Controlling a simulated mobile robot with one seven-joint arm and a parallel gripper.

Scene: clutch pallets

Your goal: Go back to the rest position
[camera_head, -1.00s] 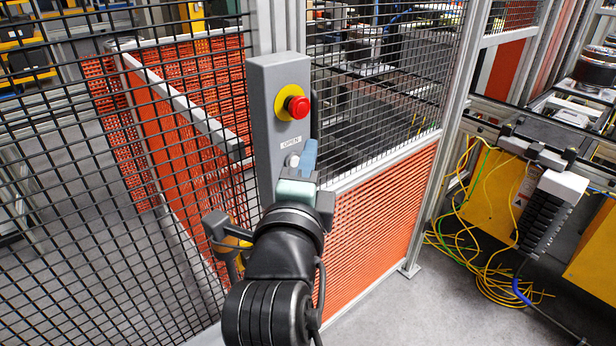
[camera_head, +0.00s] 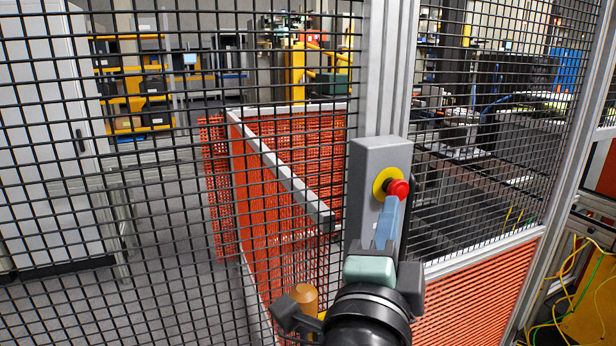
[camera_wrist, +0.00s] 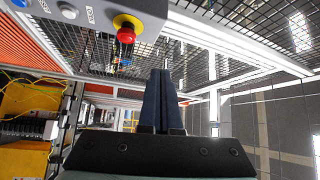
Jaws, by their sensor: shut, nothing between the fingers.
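My gripper (camera_head: 388,222) points up in front of the grey control box (camera_head: 380,156) in the head view. Its blue-grey fingers are together with nothing between them, and they overlap the lower part of the box in the picture. The box carries a red emergency button on a yellow ring (camera_head: 398,189). In the wrist view my gripper (camera_wrist: 162,74) is shut, its two fingers side by side. The box (camera_wrist: 100,10) shows upper left there, with the red button (camera_wrist: 126,35) apart from the fingertips. My gripper hides the box's lower face in the head view.
A black mesh fence (camera_head: 130,225) spans the left, with an aluminium post (camera_head: 385,70) behind the box. Orange panels (camera_head: 480,300) fill the lower fence. Yellow cables (camera_head: 578,275) hang at the right edge. A white cabinet (camera_head: 45,140) stands beyond the mesh.

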